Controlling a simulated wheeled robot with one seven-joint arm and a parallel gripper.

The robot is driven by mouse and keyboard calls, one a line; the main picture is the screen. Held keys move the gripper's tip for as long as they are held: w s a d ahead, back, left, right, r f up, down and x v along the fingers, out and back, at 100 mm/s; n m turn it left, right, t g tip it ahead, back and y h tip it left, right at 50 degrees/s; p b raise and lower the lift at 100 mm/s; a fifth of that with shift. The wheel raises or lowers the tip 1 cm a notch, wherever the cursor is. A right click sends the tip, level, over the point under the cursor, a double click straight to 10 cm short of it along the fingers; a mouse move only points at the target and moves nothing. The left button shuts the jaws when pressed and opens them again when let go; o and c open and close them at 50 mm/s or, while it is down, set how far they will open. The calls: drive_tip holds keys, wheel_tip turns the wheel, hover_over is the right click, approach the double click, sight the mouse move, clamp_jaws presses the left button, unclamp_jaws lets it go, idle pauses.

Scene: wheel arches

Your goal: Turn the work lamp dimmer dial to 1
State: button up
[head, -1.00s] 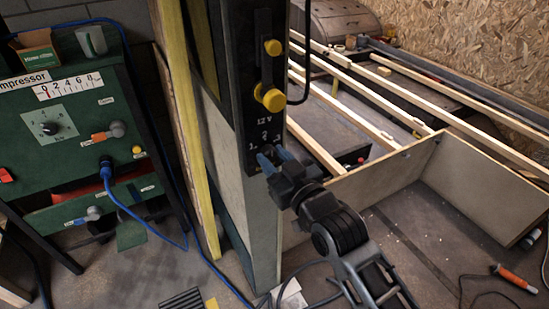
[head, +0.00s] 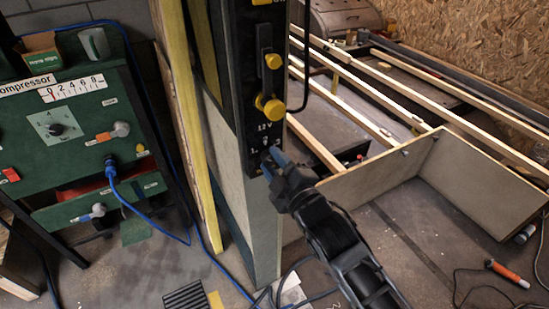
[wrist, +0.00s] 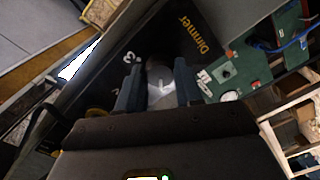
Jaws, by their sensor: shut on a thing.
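The dimmer dial (wrist: 160,86) shows in the wrist view as a pale grey knob with a light mark, between my two blue-tipped fingers. My gripper (wrist: 158,78) is shut on the dial, one finger on each side. Beside the dial on the black panel (wrist: 105,50) are the yellow word "Dimmer" and a white 3. In the head view my gripper (head: 271,158) is at the lower part of the panel (head: 245,85), just below the numerals. There the fingers hide the dial, and I cannot read its setting.
A yellow knob and slider (head: 270,106) sit above the dial on the panel. A green compressor cabinet (head: 70,150) with a blue hose stands at left. A wooden frame (head: 390,165) lies at right. Cables and an orange-handled tool (head: 508,273) lie on the floor.

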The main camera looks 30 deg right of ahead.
drive_tip(key=shift+f+n+p, duration=0.1)
drive_tip(key=shift+n+p, duration=0.35)
drive_tip(key=shift+n, duration=0.55)
drive_tip(key=o, duration=1)
drive_tip(key=shift+o, duration=0.2)
drive_tip(key=shift+s, duration=0.15)
drive_tip(key=s+b, duration=0.2)
drive_tip(key=s, duration=0.5)
drive_tip(key=shift+s, duration=0.3)
